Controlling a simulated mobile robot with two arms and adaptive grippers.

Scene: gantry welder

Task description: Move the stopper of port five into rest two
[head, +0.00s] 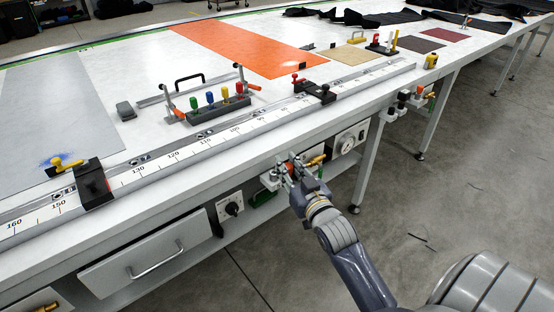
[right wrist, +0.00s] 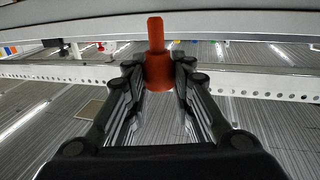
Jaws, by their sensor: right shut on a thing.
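My right gripper (head: 296,168) is at the front edge of the long table, beside the small fittings under its rim. In the right wrist view, the right gripper (right wrist: 158,76) is shut on an orange-red stopper (right wrist: 158,70) with a thinner stem pointing up in the picture. Which port is number five and which rest is number two cannot be read. A dark rack (head: 219,108) on the table holds several coloured pegs. My left gripper is not in view.
A white fitting (head: 269,181) and a brass fitting (head: 315,161) flank the right gripper under the table rim. A ruled rail (head: 190,147) runs along the tabletop. Open floor lies right.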

